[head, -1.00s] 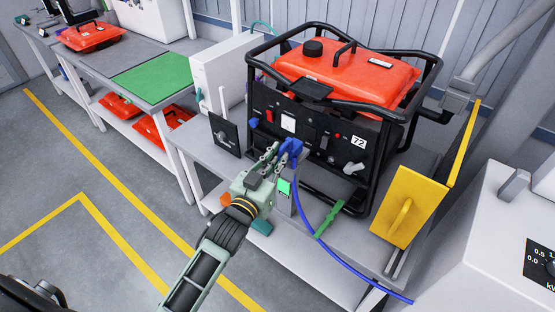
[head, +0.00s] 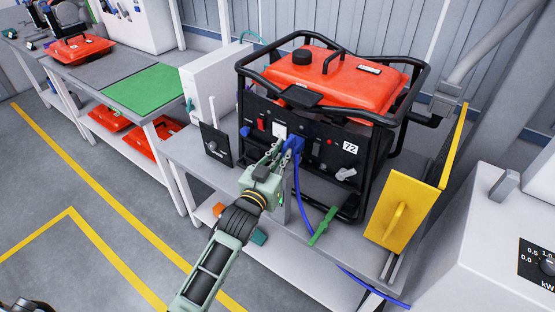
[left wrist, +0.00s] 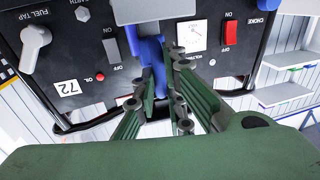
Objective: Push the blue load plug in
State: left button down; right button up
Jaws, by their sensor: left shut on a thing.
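The blue load plug (head: 294,144) is at the black front panel (head: 262,134) of the generator, right of the white meter (head: 280,131). My left gripper (head: 280,150) is shut on the plug, its green fingers on either side of it. The left wrist view, upside down, shows the blue plug (left wrist: 152,56) up against the panel between the fingers (left wrist: 163,85). How deep it sits in its socket cannot be seen. Its blue cable (head: 303,190) hangs down and runs to the lower right.
A red-tanked generator (head: 333,75) in a black frame stands on a grey bench. A green lever (head: 323,226) and yellow panel (head: 401,211) are to the right. A black switch plate (head: 216,145) stands left.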

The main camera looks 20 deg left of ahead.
pick_arm(q)
jog(key=c, duration=2.2)
grip_release()
jog(key=shift+d+r, duration=0.1)
jog(key=o, duration=0.4)
jog(key=shift+w+d, duration=0.15)
jog(key=shift+w, duration=0.05)
jog(key=shift+c, duration=0.2)
jog(key=shift+s, duration=0.1)
jog(key=s+a, duration=0.2)
jog(key=s, duration=0.9)
jog(key=shift+s, duration=0.4)
